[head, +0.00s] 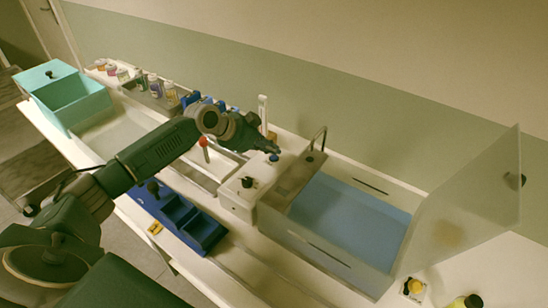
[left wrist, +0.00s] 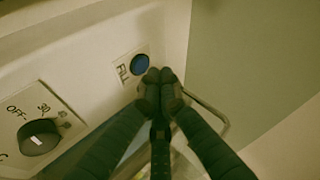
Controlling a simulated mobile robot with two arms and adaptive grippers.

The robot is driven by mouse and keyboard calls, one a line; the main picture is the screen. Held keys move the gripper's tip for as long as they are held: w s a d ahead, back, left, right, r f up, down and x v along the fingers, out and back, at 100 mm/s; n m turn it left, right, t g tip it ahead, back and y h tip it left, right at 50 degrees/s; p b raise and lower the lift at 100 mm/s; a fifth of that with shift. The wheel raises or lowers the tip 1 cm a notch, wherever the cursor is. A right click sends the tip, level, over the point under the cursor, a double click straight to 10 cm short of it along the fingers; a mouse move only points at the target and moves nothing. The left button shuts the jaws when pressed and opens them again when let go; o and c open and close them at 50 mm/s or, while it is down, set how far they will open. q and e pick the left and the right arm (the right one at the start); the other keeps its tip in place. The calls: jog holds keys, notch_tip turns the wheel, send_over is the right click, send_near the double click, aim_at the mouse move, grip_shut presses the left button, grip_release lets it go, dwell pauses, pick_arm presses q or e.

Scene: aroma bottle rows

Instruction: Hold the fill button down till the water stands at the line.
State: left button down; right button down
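The blue fill button (head: 274,158) sits on top of the white control box (head: 238,196) at the tank's left end. In the left wrist view the button (left wrist: 140,64) is beside the word FILL. My left gripper (head: 276,150) is at the button, its fingertips (left wrist: 159,76) together and empty. The tips lie right by the button's edge; I cannot tell whether they press it. The clear tank (head: 398,262) holds blue water (head: 350,214). Dark line marks (head: 370,186) show on its long walls. My right gripper is out of view.
A black dial (left wrist: 40,137) is on the same box. A bent metal spout (head: 319,138) rises behind the button. A clear panel (head: 470,200) stands at the tank's right. Bottles (head: 154,86) line the back left, near a teal box (head: 72,98); a blue tray (head: 180,215) lies in front.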

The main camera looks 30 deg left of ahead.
pick_arm(q)
jog(key=shift+f, duration=0.35)
jog(key=shift+s+f+b, duration=0.1)
jog(key=shift+f+b, duration=0.3)
jog(key=shift+b, duration=0.05)
dwell(2.3)
dwell(4.4)
jog(key=shift+r+p, duration=0.55)
jog(key=shift+r, duration=0.3)
